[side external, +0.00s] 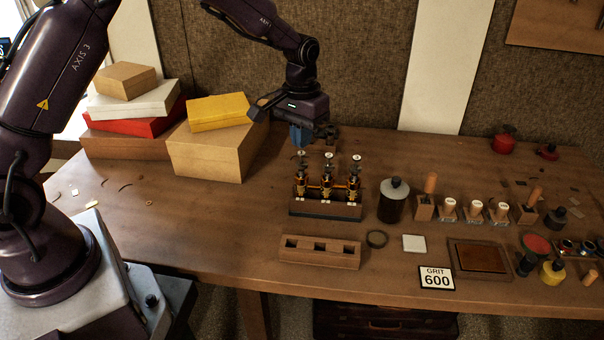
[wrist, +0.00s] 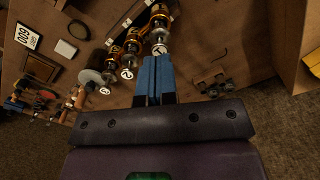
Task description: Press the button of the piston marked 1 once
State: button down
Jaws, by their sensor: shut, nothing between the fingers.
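My gripper (side external: 300,144) is shut and empty, its blue fingers pointing down over the piston block (side external: 325,209). The block holds three upright brass pistons with pale button tops in a row. The fingertips are just above the leftmost button (side external: 301,154) in the side view. In the wrist view, the shut fingertips (wrist: 156,60) are close to the white button marked 1 (wrist: 159,49), partly in front of its piston. I cannot tell whether they touch it. The other two numbered buttons (wrist: 127,74) (wrist: 105,90) are to the left there.
A wooden block with square holes (side external: 320,252) lies in front of the piston block. A dark bottle (side external: 393,204) stands close on its right. Stacked boxes (side external: 217,150) stand to the left. A grit 600 card (side external: 436,278) and small tools are at right.

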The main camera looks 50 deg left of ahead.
aim_at(301, 153)
jog(key=shift+f, duration=1.65)
jog(key=shift+r, duration=1.9)
jog(key=shift+r, duration=2.5)
